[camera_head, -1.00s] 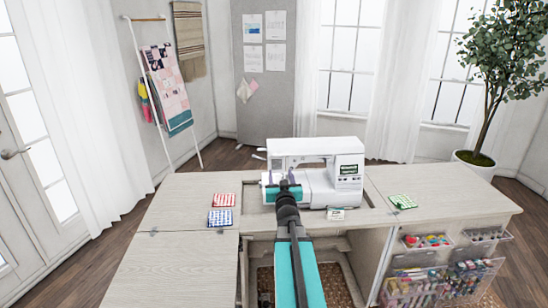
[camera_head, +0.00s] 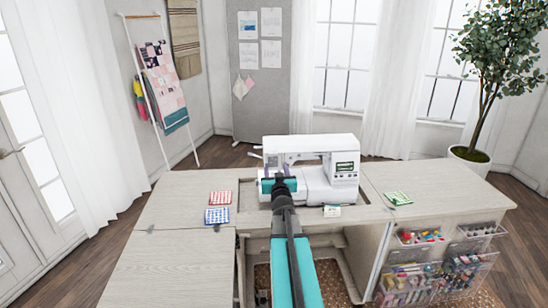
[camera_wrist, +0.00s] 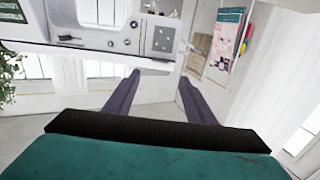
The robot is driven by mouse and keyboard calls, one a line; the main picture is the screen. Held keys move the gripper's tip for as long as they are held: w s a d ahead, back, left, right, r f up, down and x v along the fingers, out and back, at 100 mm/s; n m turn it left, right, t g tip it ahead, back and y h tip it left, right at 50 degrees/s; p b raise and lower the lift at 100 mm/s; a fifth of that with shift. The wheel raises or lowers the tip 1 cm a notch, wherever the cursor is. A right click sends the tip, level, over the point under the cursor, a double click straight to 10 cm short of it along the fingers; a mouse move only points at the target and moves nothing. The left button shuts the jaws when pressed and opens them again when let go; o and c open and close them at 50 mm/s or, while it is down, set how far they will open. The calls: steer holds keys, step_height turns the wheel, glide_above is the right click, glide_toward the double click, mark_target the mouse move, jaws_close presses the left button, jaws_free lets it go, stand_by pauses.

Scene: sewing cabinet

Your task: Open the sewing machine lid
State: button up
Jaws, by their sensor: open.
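The white sewing machine (camera_head: 343,172) stands in the recess of the pale wood cabinet. Its lid (camera_head: 315,141) is the top cover and looks closed. A small display is on the front right. My gripper (camera_head: 277,172) is open in front of the machine's left part, below the top, and hides some of it. In the wrist view, my gripper's two dark purple fingers (camera_wrist: 158,82) stand apart with nothing between them. Part of the machine (camera_wrist: 95,38) fills the upper left there. I cannot tell whether a finger touches it.
The cabinet top (camera_head: 185,188) holds red (camera_head: 220,198) and blue patterned squares (camera_head: 217,215) on the left and a green one (camera_head: 398,198) on the right. Clear bins (camera_head: 425,283) hang at the front right. A small white card (camera_head: 332,211) lies before the machine.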

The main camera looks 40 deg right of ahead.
mark_target(274, 154)
steer(key=shift+p+x, duration=0.95)
steer(key=shift+x, duration=4.1)
jaws_close()
steer(key=shift+d, duration=0.3)
steer(key=shift+a+r, duration=0.1)
steer(key=shift+a, duration=0.1)
steer(key=shift+r, duration=0.3)
